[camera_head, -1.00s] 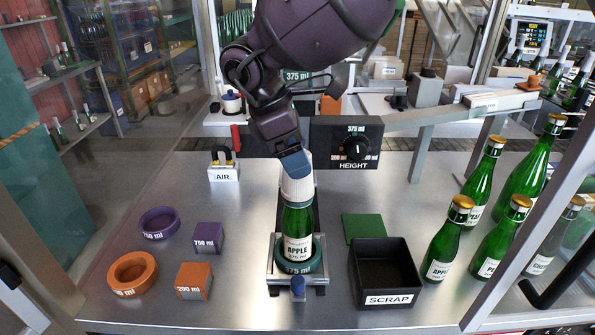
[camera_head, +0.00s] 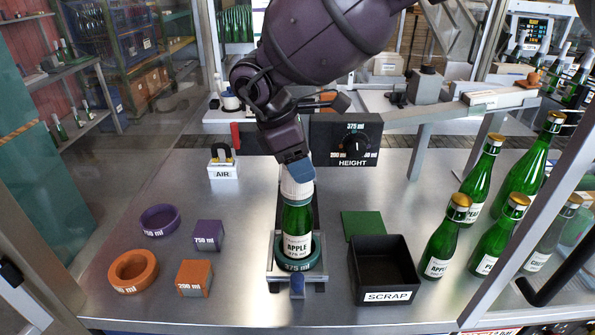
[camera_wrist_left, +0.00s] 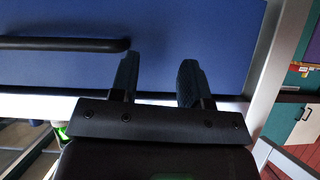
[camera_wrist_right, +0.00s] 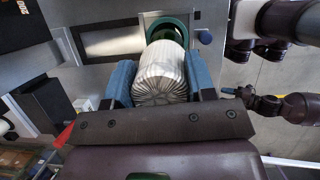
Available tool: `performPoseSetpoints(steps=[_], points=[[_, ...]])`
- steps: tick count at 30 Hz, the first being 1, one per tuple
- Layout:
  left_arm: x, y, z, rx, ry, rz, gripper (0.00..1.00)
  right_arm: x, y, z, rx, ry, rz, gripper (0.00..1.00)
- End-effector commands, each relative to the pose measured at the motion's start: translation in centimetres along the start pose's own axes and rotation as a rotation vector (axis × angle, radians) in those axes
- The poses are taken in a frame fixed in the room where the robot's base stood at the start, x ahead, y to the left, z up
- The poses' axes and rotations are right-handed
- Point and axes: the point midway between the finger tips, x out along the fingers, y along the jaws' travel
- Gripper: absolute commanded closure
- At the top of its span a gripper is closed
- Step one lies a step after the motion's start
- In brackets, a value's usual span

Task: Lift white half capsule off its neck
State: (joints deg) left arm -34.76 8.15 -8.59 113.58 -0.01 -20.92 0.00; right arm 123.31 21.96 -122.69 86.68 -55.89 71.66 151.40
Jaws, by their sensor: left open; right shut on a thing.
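The white half capsule (camera_head: 296,188) sits over the neck of the green apple bottle (camera_head: 297,225). The bottle stands upright in the green 375 ml ring (camera_head: 312,262) on the metal fixture. My right gripper (camera_head: 297,170) comes down from above with its blue fingers at the capsule. In the right wrist view the pleated white capsule (camera_wrist_right: 161,75) lies between the two fingers of the right gripper (camera_wrist_right: 160,85), which are shut on it. My left gripper (camera_wrist_left: 157,82) is open and empty in the left wrist view, in front of a blue surface. It is not in the head view.
A black scrap bin (camera_head: 383,291) and a green pad (camera_head: 363,225) stand right of the fixture. Several gold-topped bottles (camera_head: 497,245) stand farther right. Orange and purple rings and blocks (camera_head: 193,278) lie at left. The height dial box (camera_head: 346,140) is behind.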

Motion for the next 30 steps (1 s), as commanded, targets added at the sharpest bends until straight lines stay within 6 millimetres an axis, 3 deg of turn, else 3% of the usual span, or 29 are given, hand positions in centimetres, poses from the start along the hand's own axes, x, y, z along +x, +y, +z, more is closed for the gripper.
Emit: performPoseSetpoints(steps=[6, 11, 24, 30], points=[[0.0, 0.0, 0.1, 0.000, 0.000, 0.000, 0.57, -0.4, 0.0, 0.1, 0.001, 0.000, 0.001, 0.57], [0.2, 0.0, 0.3, 0.000, 0.000, 0.000, 0.57, -2.1, 0.1, 0.9, 0.002, 0.002, 0.003, 0.57], [1.0, 0.2, 0.7, 0.001, 0.010, 0.002, 0.57, -12.1, 0.1, 5.0, 0.003, 0.002, 0.003, 0.57], [1.2, 0.2, 0.8, 0.002, 0.011, 0.002, 0.57, -15.8, 0.0, 6.5, 0.001, 0.002, 0.001, 0.57]])
